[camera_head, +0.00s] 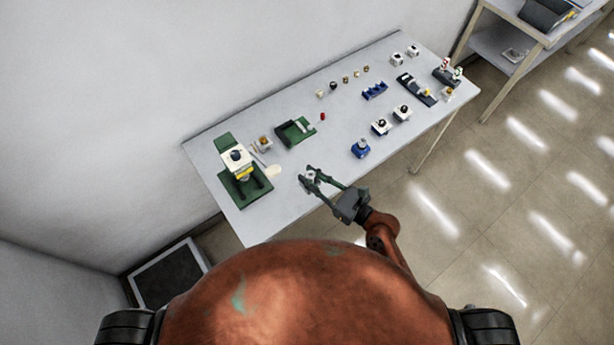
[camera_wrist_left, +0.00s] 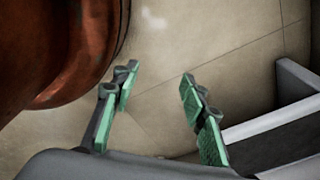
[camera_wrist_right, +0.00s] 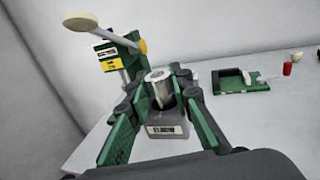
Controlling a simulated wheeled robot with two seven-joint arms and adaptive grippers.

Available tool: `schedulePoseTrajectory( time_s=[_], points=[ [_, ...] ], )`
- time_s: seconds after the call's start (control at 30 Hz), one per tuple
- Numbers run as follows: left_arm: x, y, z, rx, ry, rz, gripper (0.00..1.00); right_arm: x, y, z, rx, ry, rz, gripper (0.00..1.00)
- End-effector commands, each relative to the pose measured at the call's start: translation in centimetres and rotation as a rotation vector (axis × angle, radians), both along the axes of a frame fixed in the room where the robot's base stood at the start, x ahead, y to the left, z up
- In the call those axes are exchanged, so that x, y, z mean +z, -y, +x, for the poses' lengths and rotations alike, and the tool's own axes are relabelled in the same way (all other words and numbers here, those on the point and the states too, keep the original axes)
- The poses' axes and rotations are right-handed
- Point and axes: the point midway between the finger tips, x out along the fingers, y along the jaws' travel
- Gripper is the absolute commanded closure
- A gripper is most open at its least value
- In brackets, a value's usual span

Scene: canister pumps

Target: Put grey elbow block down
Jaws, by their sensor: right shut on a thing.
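The grey elbow block (camera_wrist_right: 166,128), with a silver cylinder on top and a small label on its front, is between the fingers of my right gripper (camera_wrist_right: 160,88) in the right wrist view. The gripper is shut on it. In the head view my right gripper (camera_head: 313,180) is over the front part of the grey table (camera_head: 275,217), with the block small between its fingers. I cannot tell whether the block touches the table. My left gripper (camera_wrist_left: 158,80) is open and empty in the left wrist view, over the floor.
A green press with a lever (camera_head: 243,182) stands at the table's left end. A green fixture (camera_head: 296,130) lies behind my right gripper. A blue block (camera_head: 360,148) and several small parts stand to the right. The table's front left is clear.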

Motion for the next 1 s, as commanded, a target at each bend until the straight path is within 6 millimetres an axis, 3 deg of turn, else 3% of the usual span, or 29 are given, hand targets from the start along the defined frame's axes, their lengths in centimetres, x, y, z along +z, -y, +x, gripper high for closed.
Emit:
schedulePoseTrajectory(
  time_s=[0.03,0.2,0.4,0.57,0.73,1.0],
  points=[
    [-0.7,0.0,-0.4,0.000,-0.006,0.001,0.60,-1.0,-0.3,1.2,0.001,0.001,-0.001,1.00],
    [-2.2,-0.1,-2.4,0.005,-0.032,0.001,0.60,-4.1,-0.8,3.4,0.001,-0.001,0.000,1.00],
    [-2.8,-0.2,-4.4,0.008,-0.058,0.003,0.60,-5.3,-1.0,4.5,-0.001,-0.001,0.001,1.00],
    [-3.3,-0.2,-4.2,0.008,-0.057,0.003,0.60,-6.3,-1.1,5.3,-0.001,0.001,-0.001,1.00],
    [-4.9,-0.1,-3.6,0.006,-0.050,0.001,0.60,-9.2,-1.1,5.3,0.000,-0.003,-0.002,1.00],
    [-4.9,0.0,-2.8,0.004,-0.040,0.001,0.60,-9.1,-1.1,5.3,-0.002,0.001,0.002,1.00]
  ],
)
